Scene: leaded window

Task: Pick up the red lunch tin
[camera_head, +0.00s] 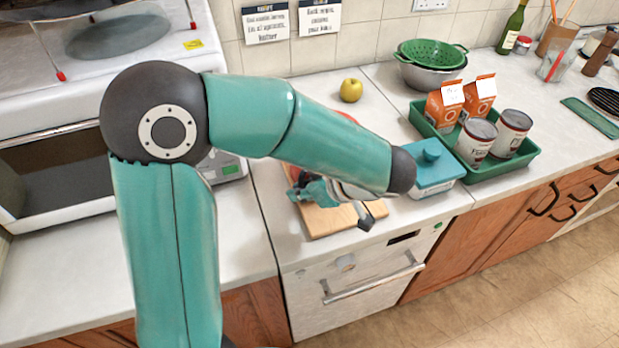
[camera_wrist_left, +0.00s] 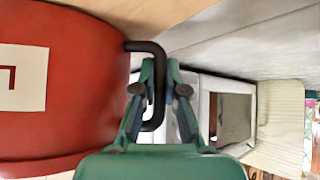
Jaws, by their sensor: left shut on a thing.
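The red lunch tin (camera_wrist_left: 75,100) fills the left of the left wrist view, with a pale label and a black handle (camera_wrist_left: 159,85) on its side. My left gripper (camera_wrist_left: 160,75) is shut on that handle. In the head view my left gripper (camera_head: 312,188) is partly covered by my own arm, and only slivers of the red tin (camera_head: 347,117) show behind the arm. A wooden board (camera_head: 325,222) lies under the gripper and tin; whether the tin touches it cannot be told. My right gripper is not in view.
A teal lidded box (camera_head: 432,170) stands just right of the board. A green tray (camera_head: 480,172) holds cartons and cans further right. A yellow apple (camera_head: 351,90) and a colander (camera_head: 433,54) sit behind. A white microwave (camera_head: 65,150) is at left.

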